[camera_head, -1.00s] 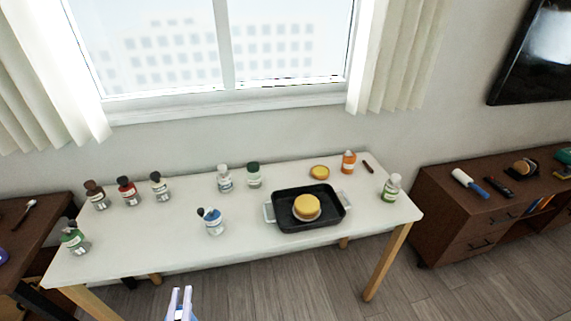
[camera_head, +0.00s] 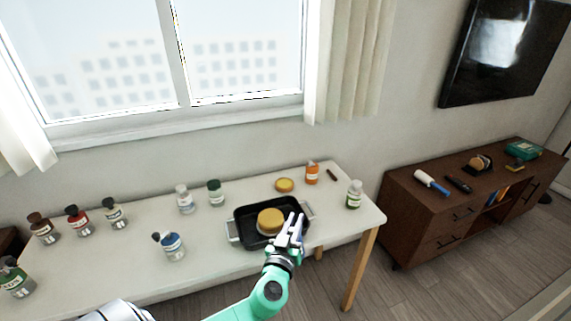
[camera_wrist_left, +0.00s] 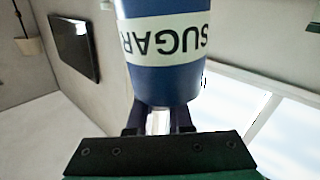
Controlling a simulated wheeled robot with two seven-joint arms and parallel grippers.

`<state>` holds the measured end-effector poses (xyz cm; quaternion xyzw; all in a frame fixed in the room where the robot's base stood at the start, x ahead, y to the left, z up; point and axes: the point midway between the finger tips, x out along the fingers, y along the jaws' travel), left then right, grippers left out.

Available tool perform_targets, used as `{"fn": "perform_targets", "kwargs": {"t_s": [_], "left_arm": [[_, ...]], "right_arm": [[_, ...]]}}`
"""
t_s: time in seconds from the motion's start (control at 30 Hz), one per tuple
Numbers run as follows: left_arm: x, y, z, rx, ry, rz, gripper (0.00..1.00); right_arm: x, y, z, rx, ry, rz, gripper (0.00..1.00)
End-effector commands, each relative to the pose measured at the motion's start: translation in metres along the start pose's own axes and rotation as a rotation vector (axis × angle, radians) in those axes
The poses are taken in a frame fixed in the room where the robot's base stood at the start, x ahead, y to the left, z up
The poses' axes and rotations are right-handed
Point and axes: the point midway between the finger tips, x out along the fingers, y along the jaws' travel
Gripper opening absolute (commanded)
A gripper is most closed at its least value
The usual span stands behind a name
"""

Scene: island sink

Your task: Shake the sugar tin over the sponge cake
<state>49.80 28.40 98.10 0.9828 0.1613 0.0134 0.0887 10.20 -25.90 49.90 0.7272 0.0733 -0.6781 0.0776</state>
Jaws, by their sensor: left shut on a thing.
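The sponge cake (camera_head: 269,219) is a round yellow cake in the dark tray (camera_head: 243,240) on the white table. In the head view, my left gripper (camera_head: 297,222) overlaps the right part of the tray, just right of the cake; I cannot tell its height. It is shut on the sugar tin (camera_wrist_left: 163,75), which is blue with a white SUGAR label in the left wrist view. The lettering is upside down in that picture. I cannot make out the tin in the head view, nor tell its tilt. My right gripper is not in view.
Several jars stand on the left of the table, including a blue-labelled one (camera_head: 173,248). Behind the tray are a yellow round item (camera_head: 284,185) and an orange bottle (camera_head: 311,173). A green-labelled bottle (camera_head: 354,194) stands at the right end. A brown cabinet (camera_head: 420,226) is further right.

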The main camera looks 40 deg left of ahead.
Motion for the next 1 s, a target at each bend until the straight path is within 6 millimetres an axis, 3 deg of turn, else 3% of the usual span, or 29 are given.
{"fn": "perform_targets", "kwargs": {"t_s": [0.1,0.2,0.33,0.6,0.87,1.0], "left_arm": [[0.056,-0.033,-0.032,-0.101,0.033,-0.106,0.00],[0.094,-0.061,-0.059,-0.191,0.050,-0.159,0.00],[0.129,-0.088,-0.088,-0.291,0.066,-0.175,0.00],[0.147,-0.103,-0.106,-0.348,0.065,-0.169,0.00],[0.145,-0.103,-0.106,-0.349,0.064,-0.168,0.00],[0.145,-0.106,-0.095,-0.413,0.069,-0.166,0.00]], "right_arm": [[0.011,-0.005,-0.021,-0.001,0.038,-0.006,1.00],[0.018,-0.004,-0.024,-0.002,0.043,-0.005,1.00],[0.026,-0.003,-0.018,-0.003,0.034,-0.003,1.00],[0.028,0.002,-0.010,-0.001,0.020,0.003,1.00],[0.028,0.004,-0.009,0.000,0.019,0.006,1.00],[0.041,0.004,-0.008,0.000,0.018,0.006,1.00]]}}
